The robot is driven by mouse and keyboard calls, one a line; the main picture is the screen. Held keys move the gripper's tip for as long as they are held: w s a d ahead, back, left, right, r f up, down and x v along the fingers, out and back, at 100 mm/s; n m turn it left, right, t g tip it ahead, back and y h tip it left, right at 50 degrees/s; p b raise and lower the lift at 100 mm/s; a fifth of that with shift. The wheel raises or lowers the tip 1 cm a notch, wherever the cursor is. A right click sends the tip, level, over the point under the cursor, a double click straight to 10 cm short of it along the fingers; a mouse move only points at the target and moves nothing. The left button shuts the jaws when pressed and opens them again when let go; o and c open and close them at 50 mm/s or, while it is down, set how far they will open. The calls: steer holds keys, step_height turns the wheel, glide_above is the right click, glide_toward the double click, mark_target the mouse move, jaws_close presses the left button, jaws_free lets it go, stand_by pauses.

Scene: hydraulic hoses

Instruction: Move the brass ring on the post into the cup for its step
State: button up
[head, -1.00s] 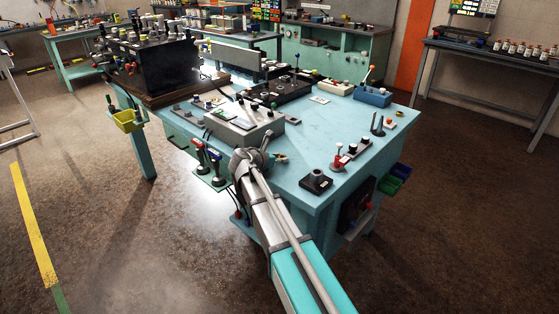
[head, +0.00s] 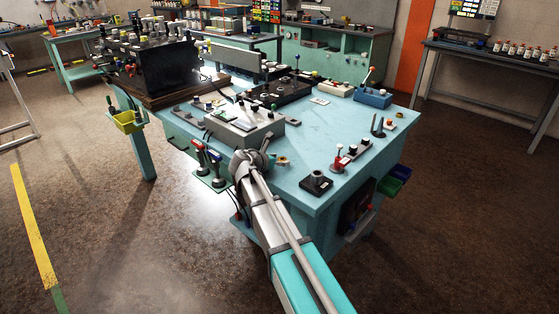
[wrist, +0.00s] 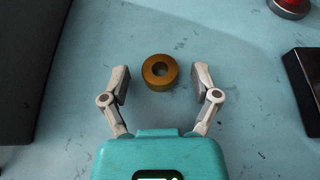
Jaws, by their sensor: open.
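A brass ring (wrist: 159,72) lies flat on the light blue bench top in the wrist view, and bench shows through its hole. It also shows in the head view (head: 283,161), just right of my gripper (head: 266,156). In the wrist view my gripper (wrist: 161,82) is open, with one finger on each side of the ring and a gap to both. No post shows through this ring. A black square block with a grey round cup-like part (head: 317,181) sits at the front edge.
A grey box with controls (head: 243,129) stands close behind my gripper. A red-knobbed piece (head: 338,158) and dark knobs stand to the right. In the wrist view a dark block (wrist: 305,80) is at right and a dark surface (wrist: 28,60) at left. The bench around the ring is clear.

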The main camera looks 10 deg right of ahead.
steer(key=shift+r, duration=0.15)
steer(key=p+v, duration=0.4)
steer(key=v, duration=0.8)
steer(key=shift+p, duration=0.35)
steer(key=shift+s, duration=0.1)
